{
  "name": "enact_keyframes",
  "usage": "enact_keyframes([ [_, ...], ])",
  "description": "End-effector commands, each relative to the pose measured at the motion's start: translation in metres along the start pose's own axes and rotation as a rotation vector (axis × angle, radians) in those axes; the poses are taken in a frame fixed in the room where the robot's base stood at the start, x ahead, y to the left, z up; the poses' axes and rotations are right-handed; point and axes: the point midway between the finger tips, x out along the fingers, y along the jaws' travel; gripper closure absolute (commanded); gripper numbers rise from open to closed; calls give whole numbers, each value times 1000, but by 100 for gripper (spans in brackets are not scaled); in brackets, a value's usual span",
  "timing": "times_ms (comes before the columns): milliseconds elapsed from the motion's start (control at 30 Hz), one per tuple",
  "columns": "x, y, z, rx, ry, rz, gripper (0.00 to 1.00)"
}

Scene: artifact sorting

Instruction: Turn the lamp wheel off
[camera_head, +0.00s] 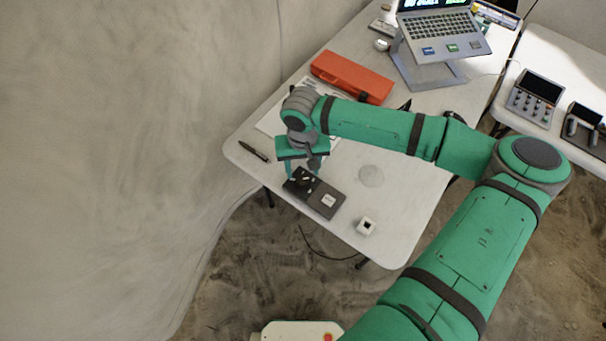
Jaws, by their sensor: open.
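My gripper (303,172) points down at the left part of the white table, directly over or beside a dark flat box (325,201). Its jaws are open, with one finger seen left of the box's dark end. The box has a black panel with small white marks at its left end and a white square at its right. I cannot make out a lamp wheel for certain; the gripper partly covers the box's far left edge. Whether the fingers touch the box cannot be told.
A black pen-like item (254,152) lies left of the gripper. Behind are an orange case (352,77) and a laptop (437,29) on a stand. A second table at right holds control boxes (534,98).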

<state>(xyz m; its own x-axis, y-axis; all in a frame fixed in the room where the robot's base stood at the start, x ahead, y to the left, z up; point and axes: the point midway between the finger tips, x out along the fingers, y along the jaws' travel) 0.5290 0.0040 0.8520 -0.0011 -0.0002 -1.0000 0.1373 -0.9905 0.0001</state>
Motion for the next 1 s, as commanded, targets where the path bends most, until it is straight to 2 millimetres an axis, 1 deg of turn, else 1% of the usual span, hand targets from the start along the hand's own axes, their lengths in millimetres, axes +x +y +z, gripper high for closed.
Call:
enact_keyframes([
  [33, 9, 0, 0, 0, -2, 0, 51],
  [100, 20, 0, 0, 0, -2, 1, 51],
  [300, 43, 1, 0, 3, 0, 0, 51],
  [500, 51, 2, 0, 4, 1, 0, 51],
  [733, 52, 2, 0, 4, 1, 0, 51],
  [767, 52, 2, 0, 4, 1, 0, 58],
  [800, 52, 2, 0, 4, 1, 0, 67],
  [867, 52, 2, 0, 3, 1, 0, 82],
  [900, 52, 2, 0, 3, 1, 0, 91],
  [1000, 52, 2, 0, 3, 1, 0, 92],
])
